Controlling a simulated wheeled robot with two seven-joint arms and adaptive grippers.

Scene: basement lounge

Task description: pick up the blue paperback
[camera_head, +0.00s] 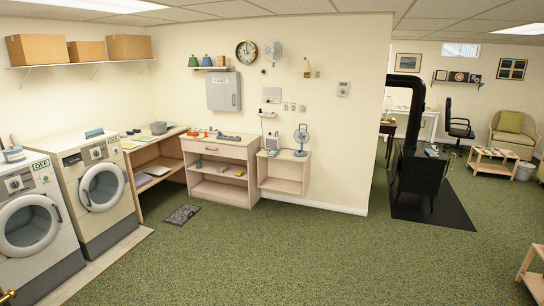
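I cannot make out a blue paperback for certain; everything small is far off. A small flat blue item (94,133) lies on top of the right-hand washing machine. Another small bluish item (491,151) lies on the low wooden table at the far right. Which of these, if any, is a paperback I cannot tell. Neither of my grippers can be made out in the head view.
Two front-loading machines (102,187) stand at the left. Wooden shelf units (218,150) line the back wall. A black stove (420,175) stands on a dark floor pad (450,212) at right. A wooden table corner (533,283) shows lower right. The green carpet (290,255) between is clear.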

